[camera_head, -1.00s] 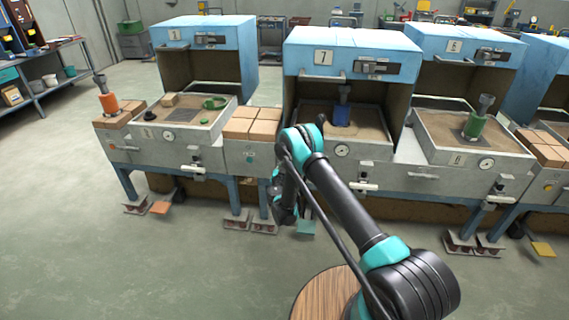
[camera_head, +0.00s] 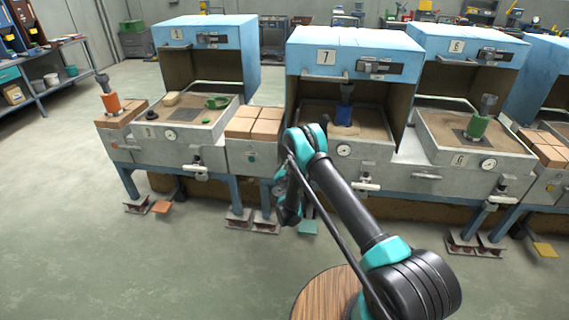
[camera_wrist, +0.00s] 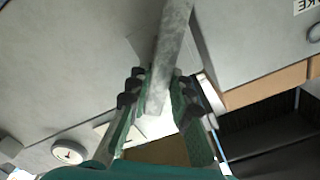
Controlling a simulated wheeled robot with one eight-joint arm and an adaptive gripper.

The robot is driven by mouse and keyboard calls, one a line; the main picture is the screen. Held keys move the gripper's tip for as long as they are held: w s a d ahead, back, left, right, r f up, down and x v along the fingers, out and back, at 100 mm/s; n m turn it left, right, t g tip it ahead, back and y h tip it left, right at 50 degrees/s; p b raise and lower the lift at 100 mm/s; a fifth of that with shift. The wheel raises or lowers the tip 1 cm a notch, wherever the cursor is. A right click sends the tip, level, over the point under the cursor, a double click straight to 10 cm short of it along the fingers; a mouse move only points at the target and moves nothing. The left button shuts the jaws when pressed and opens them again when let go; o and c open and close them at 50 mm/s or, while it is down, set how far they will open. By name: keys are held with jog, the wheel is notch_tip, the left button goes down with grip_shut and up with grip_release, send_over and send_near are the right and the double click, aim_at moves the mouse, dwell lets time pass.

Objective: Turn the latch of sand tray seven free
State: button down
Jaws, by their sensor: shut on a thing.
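Sand tray seven (camera_head: 372,150) is the middle unit, under the blue hood marked 7 (camera_head: 326,57). A blue object with a grey top (camera_head: 344,112) stands in its sand. My gripper (camera_head: 284,205) is low at the left front of this tray, and my arm covers the tray's front left corner. In the wrist view, my gripper (camera_wrist: 160,105) is shut on a grey metal bar, the latch (camera_wrist: 170,45). The bar runs up the picture, slightly tilted, with its end between the fingers. The latch is hidden in the head view.
A round gauge (camera_head: 343,150) is on the tray front; it also shows in the wrist view (camera_wrist: 68,152). Brown bricks (camera_head: 254,122) lie on the stand to the left. Neighbouring trays stand on both sides. The floor in front is open.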

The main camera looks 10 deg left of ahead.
jog(key=shift+d+f+m, duration=0.15)
jog(key=shift+m, duration=0.8)
jog(key=shift+d+f+m, duration=0.15)
jog(key=shift+m, duration=0.8)
jog(key=c, duration=1.4)
grip_release()
jog(key=shift+o, duration=0.2)
